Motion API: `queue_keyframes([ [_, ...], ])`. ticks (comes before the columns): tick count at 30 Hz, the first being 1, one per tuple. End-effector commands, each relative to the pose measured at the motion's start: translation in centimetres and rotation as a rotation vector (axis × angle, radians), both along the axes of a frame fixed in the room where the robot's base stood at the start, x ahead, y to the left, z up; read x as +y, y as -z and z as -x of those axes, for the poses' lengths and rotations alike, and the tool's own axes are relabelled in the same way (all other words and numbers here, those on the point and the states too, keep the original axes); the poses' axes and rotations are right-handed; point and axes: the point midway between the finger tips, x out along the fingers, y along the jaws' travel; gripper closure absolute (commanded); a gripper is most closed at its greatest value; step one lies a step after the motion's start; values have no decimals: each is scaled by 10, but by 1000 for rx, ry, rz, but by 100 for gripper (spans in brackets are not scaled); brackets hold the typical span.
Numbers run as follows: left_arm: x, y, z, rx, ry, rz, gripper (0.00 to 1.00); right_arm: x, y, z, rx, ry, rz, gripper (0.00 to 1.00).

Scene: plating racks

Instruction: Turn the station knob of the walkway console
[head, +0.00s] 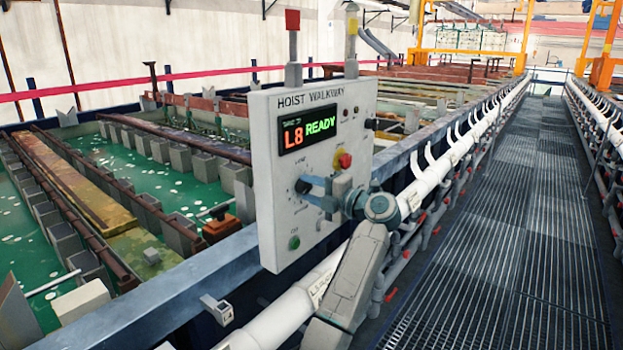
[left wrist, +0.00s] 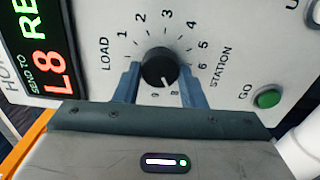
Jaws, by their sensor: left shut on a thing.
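The walkway console (head: 268,225) is a pale upright panel marked HOIST WALKWAY. Its display (head: 306,132) reads L8 in red and READY in green. The black station knob (left wrist: 160,66) sits in a dial lettered LOAD, then 1 to 6, with partly hidden numbers below. The knob's white mark points down, towards what looks like the 8. My left gripper (head: 315,186) is shut on the knob, with one blue finger on each side, as the left wrist view (left wrist: 160,82) shows. The green GO button (left wrist: 267,98) is to the right of the knob there. My right gripper is out of view.
A red and yellow button (head: 344,160) sits on the panel just above my gripper. A white pipe rail (head: 450,160) runs past the console. A grated walkway (head: 510,220) lies clear on the right. Green tanks (head: 35,255) lie on the left.

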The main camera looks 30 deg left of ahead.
Motion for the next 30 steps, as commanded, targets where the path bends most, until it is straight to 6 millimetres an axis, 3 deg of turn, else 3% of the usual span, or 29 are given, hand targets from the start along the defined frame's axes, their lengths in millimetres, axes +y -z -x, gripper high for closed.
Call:
queue_keyframes([
  [3, 0, -8, 0, 111, 2, -11, 86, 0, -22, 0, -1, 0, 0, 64],
  [15, 0, -7, -1, 426, 2, -35, 86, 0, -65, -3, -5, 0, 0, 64],
  [30, 0, -3, -1, 576, 1, -47, 86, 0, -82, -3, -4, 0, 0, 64],
])
